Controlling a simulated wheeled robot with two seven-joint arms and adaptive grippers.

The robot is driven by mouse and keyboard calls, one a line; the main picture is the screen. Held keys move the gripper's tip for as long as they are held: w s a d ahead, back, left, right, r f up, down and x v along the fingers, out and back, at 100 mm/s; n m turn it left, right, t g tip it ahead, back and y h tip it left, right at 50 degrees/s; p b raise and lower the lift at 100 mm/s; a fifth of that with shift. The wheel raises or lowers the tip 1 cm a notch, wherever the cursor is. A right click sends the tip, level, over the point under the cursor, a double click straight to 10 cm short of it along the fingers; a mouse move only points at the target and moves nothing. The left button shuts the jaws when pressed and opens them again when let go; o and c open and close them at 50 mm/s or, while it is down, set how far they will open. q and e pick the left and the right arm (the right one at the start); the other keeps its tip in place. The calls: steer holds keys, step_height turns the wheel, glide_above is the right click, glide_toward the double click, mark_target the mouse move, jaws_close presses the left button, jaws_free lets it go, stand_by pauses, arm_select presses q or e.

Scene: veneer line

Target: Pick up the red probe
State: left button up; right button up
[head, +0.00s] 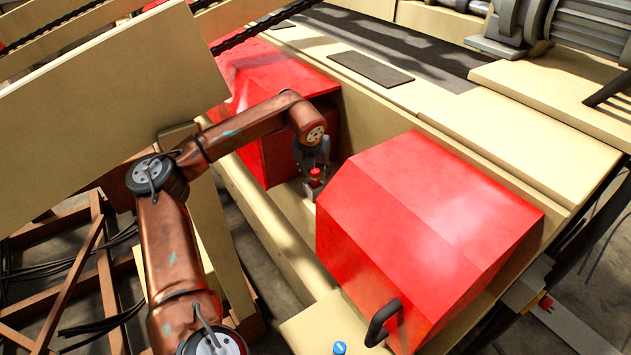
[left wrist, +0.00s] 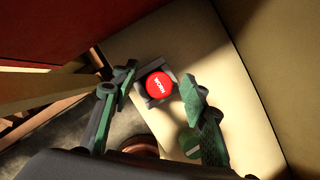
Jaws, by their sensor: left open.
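The red probe (head: 315,174) sits in a small grey holder (head: 309,190) in the gap between two red housings. In the left wrist view the probe (left wrist: 160,85) shows a round red top with white lettering that seems to read "WORN", seen turned over. My left gripper (head: 312,160) reaches down over it. In the left wrist view its green-padded fingers (left wrist: 160,92) are open, one on each side of the red top in the picture. I see no contact, and I cannot tell how far the tips are above it. The probe's lower part is hidden. My right gripper is not in view.
A large red housing (head: 425,230) with a black handle (head: 383,322) stands right of the gap, another red housing (head: 265,85) left of it. A blue-topped item (head: 340,348) is at the front edge.

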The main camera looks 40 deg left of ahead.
arm_select(q)
steer(key=shift+f, duration=0.15)
steer(key=shift+c, duration=0.7)
jaws_close()
